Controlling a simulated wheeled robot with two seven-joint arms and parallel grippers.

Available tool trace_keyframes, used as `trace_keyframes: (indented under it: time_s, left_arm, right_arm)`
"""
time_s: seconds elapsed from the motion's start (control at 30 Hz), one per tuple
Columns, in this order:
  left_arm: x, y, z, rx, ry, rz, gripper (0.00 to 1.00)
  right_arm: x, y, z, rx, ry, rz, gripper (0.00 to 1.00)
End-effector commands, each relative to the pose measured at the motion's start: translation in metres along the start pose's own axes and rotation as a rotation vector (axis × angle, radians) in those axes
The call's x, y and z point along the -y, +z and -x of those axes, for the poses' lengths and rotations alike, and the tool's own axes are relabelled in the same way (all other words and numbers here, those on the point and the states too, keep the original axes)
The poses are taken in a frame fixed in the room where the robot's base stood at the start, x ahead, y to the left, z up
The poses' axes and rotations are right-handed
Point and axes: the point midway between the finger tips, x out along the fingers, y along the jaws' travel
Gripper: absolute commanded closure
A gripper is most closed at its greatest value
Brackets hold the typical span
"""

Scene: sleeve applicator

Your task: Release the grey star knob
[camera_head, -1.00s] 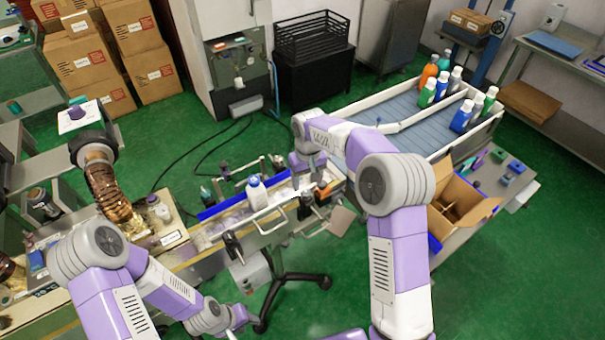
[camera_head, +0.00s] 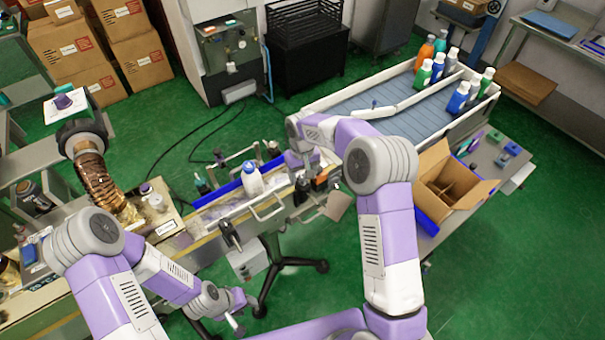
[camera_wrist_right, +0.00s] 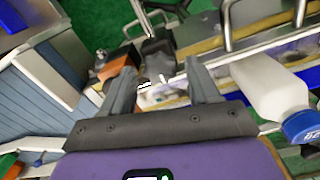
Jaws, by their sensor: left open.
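My right gripper (camera_head: 305,176) is low over the conveyor's right end in the head view. In the right wrist view its two grey fingers (camera_wrist_right: 160,82) stand wide apart, with no object clearly gripped. A dark grey knob-like part (camera_wrist_right: 158,52) shows just beyond and between the fingertips; I cannot tell whether it is the star knob or whether a finger touches it. In the head view that spot is hidden by the gripper. My left gripper (camera_head: 237,320) is open and empty over the floor at the lower middle, well short of the conveyor.
A white bottle with a blue cap (camera_head: 252,181) stands on the conveyor left of my right gripper; it also shows in the right wrist view (camera_wrist_right: 268,88). Metal rails and clamps surround the area. An open carton (camera_head: 450,182) and a bottle-filled bed (camera_head: 400,92) lie to the right.

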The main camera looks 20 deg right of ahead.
Motion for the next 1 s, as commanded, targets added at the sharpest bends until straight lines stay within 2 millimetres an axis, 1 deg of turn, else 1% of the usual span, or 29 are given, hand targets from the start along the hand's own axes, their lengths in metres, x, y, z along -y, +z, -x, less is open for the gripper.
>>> trace_keyframes:
  time_s: [0.03,0.3,0.33,0.5,0.67,0.87,1.0]
  left_arm:
    - [0.0000,0.0000,0.0000,0.000,0.000,0.000,0.57]
    - [0.0000,0.0000,0.0000,0.000,0.000,0.000,0.57]
    - [0.0000,0.0000,0.0000,0.000,0.000,0.000,0.57]
    - [-0.0001,0.0000,0.0003,0.000,0.000,0.000,0.57]
    - [-0.0006,0.0000,0.0015,0.000,0.000,0.000,0.57]
    - [-0.0017,0.0002,0.0044,0.000,0.000,0.000,0.57]
    - [-0.0026,0.0003,0.0070,0.000,0.000,0.000,0.57]
  right_arm:
    - [0.0000,0.0000,0.0000,0.000,0.000,0.000,0.48]
    - [0.0000,0.0000,0.0001,0.000,0.000,0.000,0.90]
    - [0.0000,0.0000,0.0002,0.000,0.000,0.000,0.92]
    - [0.0000,0.0001,0.0003,0.000,0.000,0.010,0.92]
    - [-0.0001,0.0001,0.0006,0.001,0.000,0.055,0.92]
    - [-0.0001,0.0002,0.0008,0.001,0.000,0.176,0.92]
    - [0.0004,0.0003,0.0009,0.001,-0.001,0.299,0.92]
